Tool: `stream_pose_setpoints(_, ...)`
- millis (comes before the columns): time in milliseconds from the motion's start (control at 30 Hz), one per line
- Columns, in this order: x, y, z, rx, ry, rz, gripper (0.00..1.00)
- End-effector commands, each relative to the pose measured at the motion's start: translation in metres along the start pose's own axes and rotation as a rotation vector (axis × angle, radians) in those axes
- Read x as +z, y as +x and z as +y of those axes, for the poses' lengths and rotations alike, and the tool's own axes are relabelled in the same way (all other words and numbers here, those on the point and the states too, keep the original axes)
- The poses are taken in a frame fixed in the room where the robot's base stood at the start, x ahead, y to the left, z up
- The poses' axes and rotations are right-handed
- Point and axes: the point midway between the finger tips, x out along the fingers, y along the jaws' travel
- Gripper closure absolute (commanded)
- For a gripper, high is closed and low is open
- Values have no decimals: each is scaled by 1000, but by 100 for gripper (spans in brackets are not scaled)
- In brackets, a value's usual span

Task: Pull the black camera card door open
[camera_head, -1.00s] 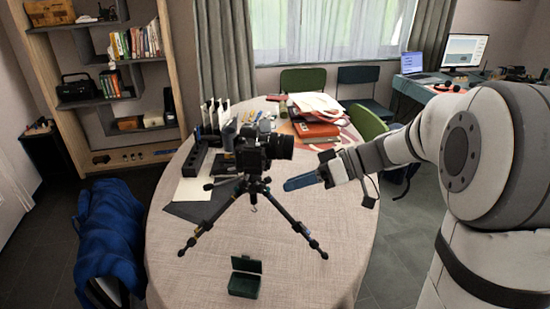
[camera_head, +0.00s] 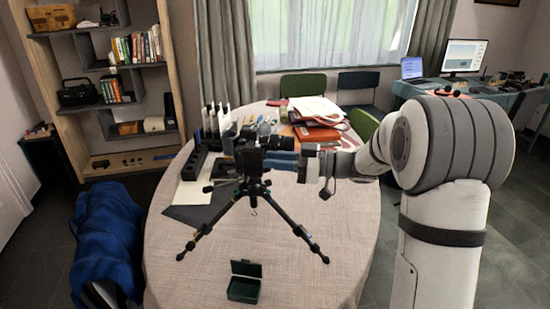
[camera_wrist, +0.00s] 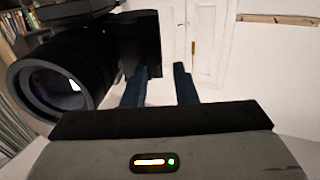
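The black camera (camera_head: 250,154) stands on a small black tripod (camera_head: 250,200) on the table, its lens pointing right. My gripper (camera_head: 280,160) is at the lens side of the camera, its blue fingers pointing left toward the body, just below the lens. In the wrist view the camera (camera_wrist: 135,45) fills the upper left, with the lens facing me. The two blue fingers (camera_wrist: 160,85) are spread apart. The left finger is near the camera body's lower edge; I cannot tell whether it touches. The card door cannot be made out in either view.
A small open green box (camera_head: 244,288) sits on the front of the oval table (camera_head: 330,230). Books and papers (camera_head: 315,122) lie behind my gripper. A dark organizer (camera_head: 195,160) stands left of the camera. The table's right front is clear.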

Motion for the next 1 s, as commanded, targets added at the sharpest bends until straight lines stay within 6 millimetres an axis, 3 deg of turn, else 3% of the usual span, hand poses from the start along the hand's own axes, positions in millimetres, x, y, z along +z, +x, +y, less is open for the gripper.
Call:
stream_pose_setpoints(267,0,3,0,0,0,-1,75)
stream_pose_setpoints(600,0,4,0,-1,1,-1,100)
stream_pose_setpoints(1000,2,4,-1,1,0,-1,100)
